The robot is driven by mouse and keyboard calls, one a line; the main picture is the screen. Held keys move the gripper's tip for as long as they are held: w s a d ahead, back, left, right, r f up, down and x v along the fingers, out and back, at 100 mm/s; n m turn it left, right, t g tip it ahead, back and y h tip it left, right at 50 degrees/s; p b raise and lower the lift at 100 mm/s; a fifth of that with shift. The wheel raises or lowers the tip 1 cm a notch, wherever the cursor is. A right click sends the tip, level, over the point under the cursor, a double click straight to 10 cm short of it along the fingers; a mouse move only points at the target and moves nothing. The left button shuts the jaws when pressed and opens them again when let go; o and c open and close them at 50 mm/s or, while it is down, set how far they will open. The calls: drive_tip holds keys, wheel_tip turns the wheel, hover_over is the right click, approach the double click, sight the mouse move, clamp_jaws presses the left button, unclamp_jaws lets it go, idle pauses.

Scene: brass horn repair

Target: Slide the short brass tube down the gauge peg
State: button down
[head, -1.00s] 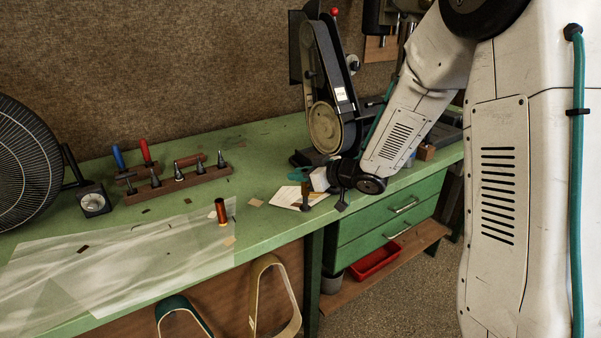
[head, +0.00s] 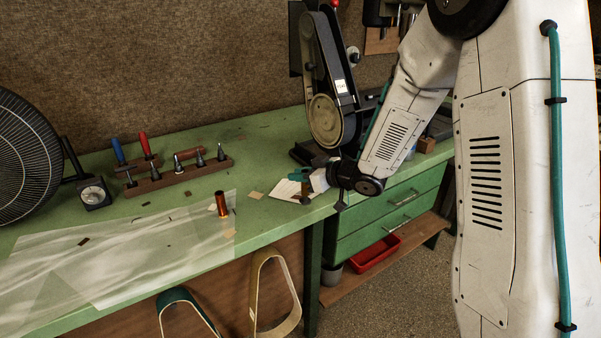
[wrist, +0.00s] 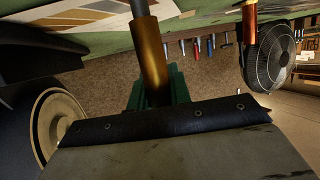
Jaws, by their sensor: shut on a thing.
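My gripper (wrist: 155,88), with green fingers, is shut on the short brass tube (wrist: 152,62) in the wrist view. A dark grey rod, which looks like the gauge peg (wrist: 139,8), shows in line with the tube's far end. I cannot tell whether the tube is around the rod or only in front of it. In the head view my gripper (head: 305,175) is over the bench's front edge, and a small dark part shows just below it. The tube is hard to make out there.
A copper-coloured cylinder (head: 221,205) stands on the green bench (head: 270,155). A wooden rack (head: 170,181) of tools, a dial gauge (head: 94,193) and a fan (head: 25,150) are farther left. A belt sander (head: 325,110) stands behind my gripper. A pale card (head: 287,189) lies close by.

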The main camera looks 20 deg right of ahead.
drive_tip(key=shift+f, duration=1.1)
drive_tip(key=c, duration=1.2)
unclamp_jaws()
drive_tip(key=shift+s, duration=0.1)
drive_tip(key=v, duration=0.7)
drive_tip(key=shift+s+d+r, duration=0.15)
drive_tip(key=shift+s+d, duration=0.05)
drive_tip(key=shift+d, duration=0.1)
